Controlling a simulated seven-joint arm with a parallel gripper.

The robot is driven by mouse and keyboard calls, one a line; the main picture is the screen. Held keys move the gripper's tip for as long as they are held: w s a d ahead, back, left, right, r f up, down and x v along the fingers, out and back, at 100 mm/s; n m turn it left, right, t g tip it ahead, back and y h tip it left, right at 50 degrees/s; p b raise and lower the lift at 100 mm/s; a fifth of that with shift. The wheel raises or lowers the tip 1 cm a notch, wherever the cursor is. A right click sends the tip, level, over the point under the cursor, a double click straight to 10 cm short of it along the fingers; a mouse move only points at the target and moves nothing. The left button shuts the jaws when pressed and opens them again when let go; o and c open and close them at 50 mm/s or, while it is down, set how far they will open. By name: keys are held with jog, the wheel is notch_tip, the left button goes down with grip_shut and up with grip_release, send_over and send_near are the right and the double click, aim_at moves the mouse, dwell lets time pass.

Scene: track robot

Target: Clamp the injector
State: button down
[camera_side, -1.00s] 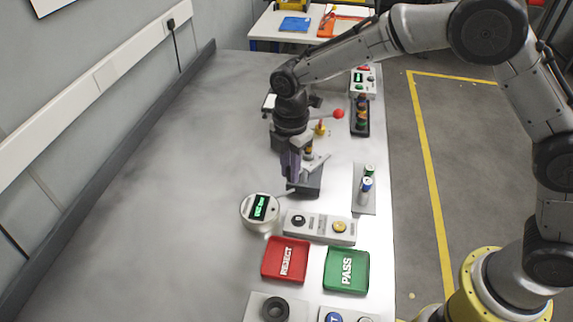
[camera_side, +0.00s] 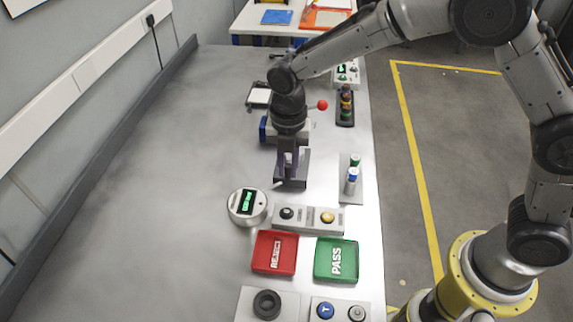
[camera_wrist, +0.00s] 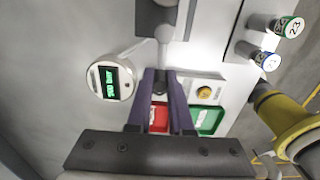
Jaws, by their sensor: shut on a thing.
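My gripper (camera_side: 290,166), with dark purple fingers, is lowered at a dark grey clamp fixture (camera_side: 291,183) on the bench. In the wrist view my gripper (camera_wrist: 163,76) is shut at the end of a light grey clamp lever (camera_wrist: 163,50), which runs up from between the fingertips to a dark grey part at the top edge. The lever cannot be made out in the side view. I cannot make out an injector in the fixture, as my gripper and wrist cover much of it. Two small numbered cylinders (camera_wrist: 281,26) stand in a holder to the right.
A round gauge (camera_side: 247,206) with green digits sits front-left of the fixture. A button box (camera_side: 306,218), a red REJECT tray (camera_side: 274,253) and a green PASS tray (camera_side: 336,260) lie in front. A red ball knob (camera_side: 322,105) stands behind. The bench's left side is clear.

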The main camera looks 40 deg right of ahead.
jog(key=shift+r, duration=0.1)
jog(key=c, duration=0.8)
grip_release()
notch_tip(320, 180, up, 14)
jog(key=shift+f, duration=0.1)
jog(key=shift+d, duration=0.1)
